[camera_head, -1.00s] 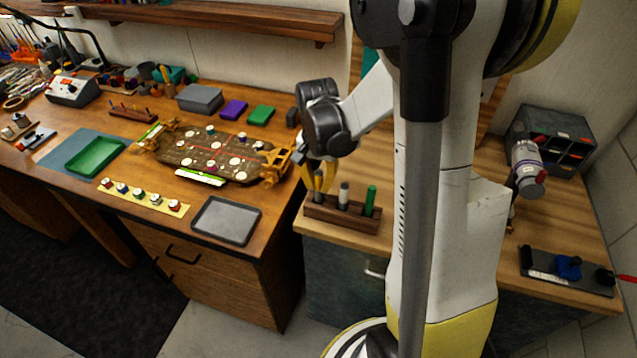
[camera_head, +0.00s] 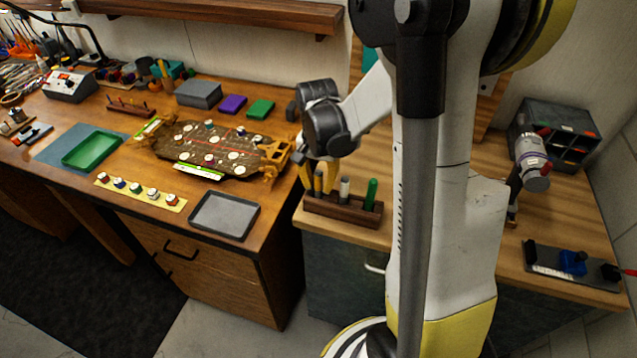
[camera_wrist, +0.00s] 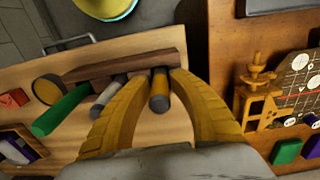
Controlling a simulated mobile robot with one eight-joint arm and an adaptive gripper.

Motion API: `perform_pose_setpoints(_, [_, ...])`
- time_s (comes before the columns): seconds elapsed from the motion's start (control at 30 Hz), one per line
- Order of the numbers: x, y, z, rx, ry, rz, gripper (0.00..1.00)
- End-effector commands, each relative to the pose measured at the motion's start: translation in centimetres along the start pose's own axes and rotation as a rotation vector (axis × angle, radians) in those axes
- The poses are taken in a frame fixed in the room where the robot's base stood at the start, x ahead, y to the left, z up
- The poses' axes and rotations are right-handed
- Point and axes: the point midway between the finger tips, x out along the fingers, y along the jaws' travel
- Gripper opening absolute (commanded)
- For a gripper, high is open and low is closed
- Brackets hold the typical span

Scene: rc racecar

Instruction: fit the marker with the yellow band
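A wooden block (camera_head: 342,208) at the left front of the right bench holds upright markers. The marker with the yellow band (camera_head: 318,184) stands in its left end; it also shows in the wrist view (camera_wrist: 159,92), dark with a yellow-orange band. A grey marker (camera_head: 344,189) and a green marker (camera_head: 371,193) stand beside it. My gripper (camera_head: 318,178) has its yellow fingers on either side of the yellow-banded marker. In the wrist view the fingers (camera_wrist: 165,78) straddle it, with small gaps visible. The brown racecar chassis (camera_head: 190,156) lies on the left bench.
A grey tray (camera_head: 224,216) and a yellow strip with several coloured knobs (camera_head: 141,190) lie in front of the chassis. A green tray (camera_head: 92,150) is at left. A dark organizer (camera_head: 555,133) and a grey device with a red part (camera_head: 532,168) stand at right.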

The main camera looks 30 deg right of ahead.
Motion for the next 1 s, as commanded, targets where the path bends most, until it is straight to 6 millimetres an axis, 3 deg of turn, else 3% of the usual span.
perform_pose_setpoints(0.43, [-0.9,0.0,0.0,0.000,0.000,0.000,0.39])
perform_pose_setpoints(0.8, [-8.5,0.0,0.0,0.000,0.000,0.000,0.39])
perform_pose_setpoints(1.0, [-11.4,0.0,0.0,0.000,0.000,0.000,0.39])
